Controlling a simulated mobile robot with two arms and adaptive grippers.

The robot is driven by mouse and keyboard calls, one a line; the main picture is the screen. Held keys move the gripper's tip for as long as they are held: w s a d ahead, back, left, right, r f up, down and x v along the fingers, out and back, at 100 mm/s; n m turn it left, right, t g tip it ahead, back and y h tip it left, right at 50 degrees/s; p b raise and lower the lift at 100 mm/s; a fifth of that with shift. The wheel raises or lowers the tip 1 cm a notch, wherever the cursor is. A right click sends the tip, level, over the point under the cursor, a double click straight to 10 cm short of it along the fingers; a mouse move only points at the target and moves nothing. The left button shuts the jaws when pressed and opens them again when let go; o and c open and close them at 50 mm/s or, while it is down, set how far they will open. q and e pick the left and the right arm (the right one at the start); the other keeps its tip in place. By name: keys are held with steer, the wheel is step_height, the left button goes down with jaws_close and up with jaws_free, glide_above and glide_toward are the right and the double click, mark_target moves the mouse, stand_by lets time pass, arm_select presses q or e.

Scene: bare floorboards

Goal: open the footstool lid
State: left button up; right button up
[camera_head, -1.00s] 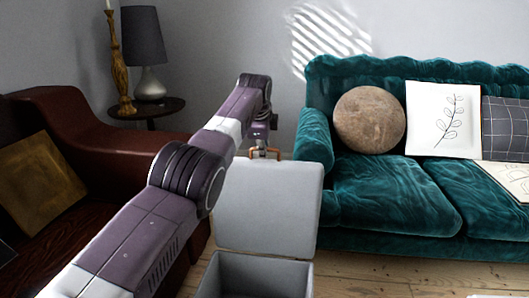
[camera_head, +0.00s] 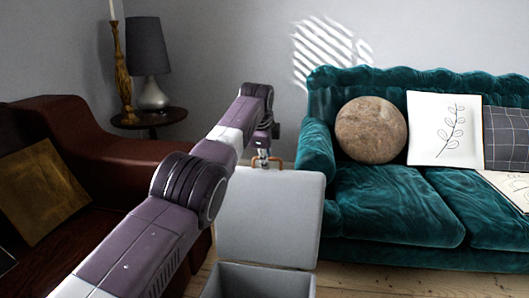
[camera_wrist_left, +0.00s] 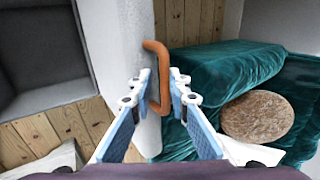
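The footstool is a light grey box (camera_head: 262,283) low in the middle of the head view, with its front cut off by the picture edge. Its grey lid (camera_head: 268,222) stands upright at the back of the box, raised wide open. A copper-coloured handle (camera_head: 276,161) is at the lid's top edge; it also shows in the left wrist view (camera_wrist_left: 155,47). My left gripper (camera_head: 264,160) is at this handle. In the left wrist view my left gripper (camera_wrist_left: 160,80) has its fingers apart, with the handle between and around the fingertips. My right gripper is out of view.
A green velvet sofa (camera_head: 395,203) stands close on the right, and a dark red sofa (camera_head: 110,160) on the left. A small round table (camera_head: 150,118) with a lamp stands behind. Bare floorboards (camera_head: 375,282) show at the lower right.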

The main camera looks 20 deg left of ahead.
arm_select(q)
steer(key=shift+s, duration=0.1)
steer(key=v, duration=1.2)
